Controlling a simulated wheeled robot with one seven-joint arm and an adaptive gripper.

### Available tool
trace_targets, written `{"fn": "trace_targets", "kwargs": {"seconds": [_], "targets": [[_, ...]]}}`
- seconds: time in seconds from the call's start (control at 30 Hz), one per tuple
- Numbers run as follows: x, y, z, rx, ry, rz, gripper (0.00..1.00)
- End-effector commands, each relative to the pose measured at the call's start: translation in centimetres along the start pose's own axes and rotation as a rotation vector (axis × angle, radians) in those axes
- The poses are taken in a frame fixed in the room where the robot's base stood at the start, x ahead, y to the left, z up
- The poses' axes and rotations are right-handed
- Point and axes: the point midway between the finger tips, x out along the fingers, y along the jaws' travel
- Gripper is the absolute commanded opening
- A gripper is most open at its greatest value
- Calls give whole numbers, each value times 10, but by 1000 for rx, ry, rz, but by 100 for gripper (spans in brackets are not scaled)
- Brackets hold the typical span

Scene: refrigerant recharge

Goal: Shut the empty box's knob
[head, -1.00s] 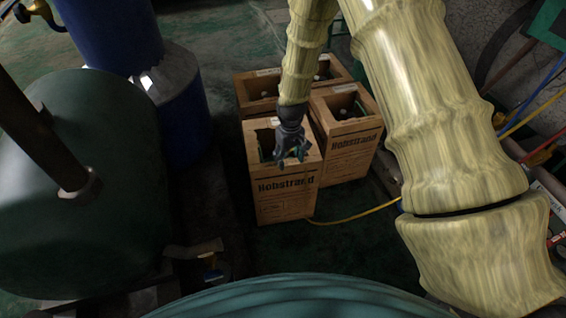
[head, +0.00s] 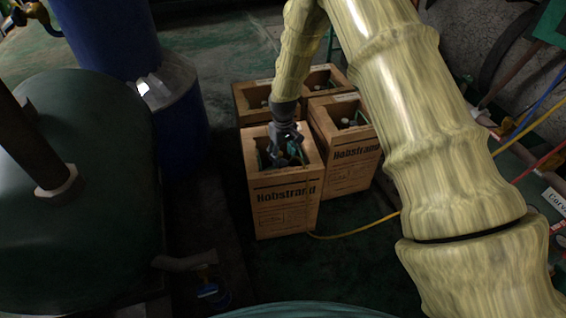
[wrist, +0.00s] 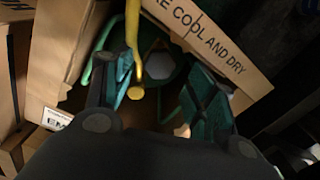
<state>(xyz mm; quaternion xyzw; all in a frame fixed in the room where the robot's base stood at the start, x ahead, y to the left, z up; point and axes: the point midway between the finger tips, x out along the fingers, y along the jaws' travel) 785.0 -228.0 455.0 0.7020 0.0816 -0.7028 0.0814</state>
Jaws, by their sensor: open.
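The front cardboard box (head: 284,208), printed "Hobstrand", stands upright with an open top. In the wrist view the same box has a white label (wrist: 57,118) starting "EM", partly hidden. My gripper (head: 289,158) points down at the box's opening, its fingers at or inside the rim. In the wrist view my gripper (wrist: 160,70) is open, with its fingers apart. Between and beyond them are green cylinder parts with a pale hexagonal piece (wrist: 159,66). I cannot make out clearly which part is the knob. Nothing is held.
A yellow hose (wrist: 133,35) hangs into the box close to the left finger; it also runs along the floor (head: 355,230). Another Hobstrand box (head: 352,165) stands close at right, with more boxes behind. A blue cylinder (head: 120,45) and dark green tank (head: 80,220) stand at left.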

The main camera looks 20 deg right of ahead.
Motion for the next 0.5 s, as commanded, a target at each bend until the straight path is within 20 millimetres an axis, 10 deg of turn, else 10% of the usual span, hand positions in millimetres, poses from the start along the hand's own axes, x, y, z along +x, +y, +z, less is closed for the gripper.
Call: {"fn": "trace_targets", "kwargs": {"seconds": [0.5], "targets": [[30, 0, 0, 0, 1, 0, 56]]}}
